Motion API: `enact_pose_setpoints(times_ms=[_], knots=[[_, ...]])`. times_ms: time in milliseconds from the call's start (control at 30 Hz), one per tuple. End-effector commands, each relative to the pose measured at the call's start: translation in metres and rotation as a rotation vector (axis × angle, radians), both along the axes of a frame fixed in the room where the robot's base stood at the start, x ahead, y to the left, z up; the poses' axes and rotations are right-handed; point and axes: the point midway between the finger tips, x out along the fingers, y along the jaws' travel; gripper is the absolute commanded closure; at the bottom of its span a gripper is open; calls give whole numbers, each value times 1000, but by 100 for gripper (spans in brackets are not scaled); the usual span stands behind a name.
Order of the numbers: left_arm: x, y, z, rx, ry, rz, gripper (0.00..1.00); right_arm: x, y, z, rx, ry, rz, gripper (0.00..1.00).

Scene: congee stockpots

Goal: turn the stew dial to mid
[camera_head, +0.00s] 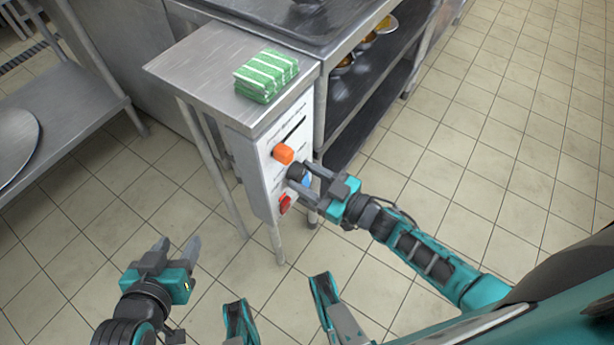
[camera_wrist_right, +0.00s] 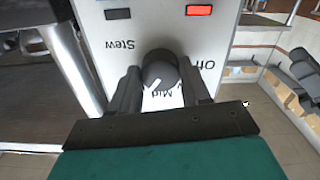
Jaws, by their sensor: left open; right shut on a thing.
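The stew dial is a dark round knob (camera_wrist_right: 160,72) with a white mark, on the white control panel (camera_head: 264,172). In the right wrist view the panel's print appears upside down. "Mid" shows just below the knob, "Off" to the right, and "Stew" at upper left. The white mark slants toward the lower left of that view. My right gripper (camera_head: 301,174) is shut on the knob, one finger on each side, and partly hides it in the head view. My left gripper (camera_head: 178,244) is open and empty above the floor.
An orange knob (camera_head: 283,153) is above the gripped dial and a red switch (camera_head: 286,204) below it. Folded green-striped cloths (camera_head: 266,75) lie on the steel counter (camera_head: 205,62). A steel table (camera_head: 65,105) stands at left. The tiled floor (camera_head: 500,140) at right is clear.

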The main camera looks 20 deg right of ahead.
Motion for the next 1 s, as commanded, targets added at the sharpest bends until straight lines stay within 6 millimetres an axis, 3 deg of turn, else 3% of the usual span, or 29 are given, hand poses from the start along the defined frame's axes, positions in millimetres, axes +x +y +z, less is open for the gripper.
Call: enact_pose_setpoints(times_ms=[600,1000], knots=[[-1,-1,-5,-1,9,1,49,0,-1,0,-386,-300,1,84],[1,-2,-1,-7,0,1,49,0,-2,0,-500,-388,1,84]])
